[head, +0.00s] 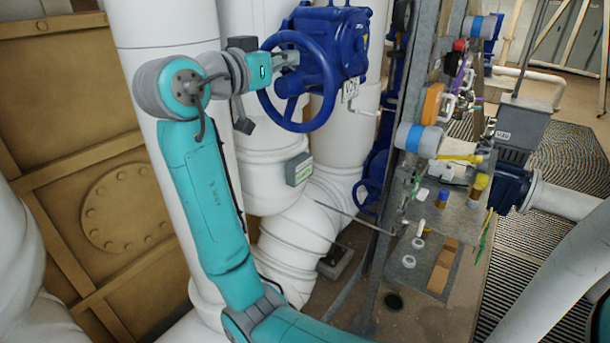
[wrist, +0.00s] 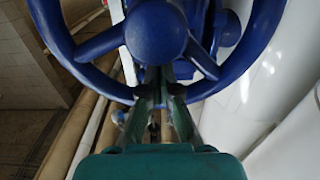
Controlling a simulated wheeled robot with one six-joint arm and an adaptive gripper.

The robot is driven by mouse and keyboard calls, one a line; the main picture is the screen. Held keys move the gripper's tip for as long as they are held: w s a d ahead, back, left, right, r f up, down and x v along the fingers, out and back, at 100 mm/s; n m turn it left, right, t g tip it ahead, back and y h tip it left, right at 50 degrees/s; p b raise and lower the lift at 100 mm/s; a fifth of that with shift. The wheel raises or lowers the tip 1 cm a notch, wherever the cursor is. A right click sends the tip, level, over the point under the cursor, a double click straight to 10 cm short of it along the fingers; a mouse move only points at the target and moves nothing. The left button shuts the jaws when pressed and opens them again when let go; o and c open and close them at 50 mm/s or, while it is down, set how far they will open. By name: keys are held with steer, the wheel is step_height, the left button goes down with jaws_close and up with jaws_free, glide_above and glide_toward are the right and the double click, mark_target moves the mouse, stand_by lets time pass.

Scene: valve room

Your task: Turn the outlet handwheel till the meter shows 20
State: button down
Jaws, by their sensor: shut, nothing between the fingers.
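A blue handwheel (head: 329,76) is mounted on a blue valve gearbox (head: 343,35) in front of white pipes. My gripper (head: 291,58) is at the wheel's upper left, overlapping its ring in the head view. In the wrist view the handwheel (wrist: 92,45) fills the top, with its round hub and spokes. My gripper (wrist: 160,78) points at the wheel just below the hub. The fingers are close together with nothing held between them. I cannot tell whether they touch the rim or a spoke. No meter reading is legible in either view.
A grey box with a pale label (head: 298,169) sits on the white pipe below the wheel. A metal rack (head: 385,215) with tools and small parts stands to the right. A tan panelled wall (head: 60,110) is at left. White pipes stand close behind my arm.

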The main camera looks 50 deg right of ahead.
steer(key=shift+s+r, duration=0.1)
steer(key=shift+s, duration=0.4)
steer(key=a, duration=1.2)
steer(key=shift+s, duration=0.2)
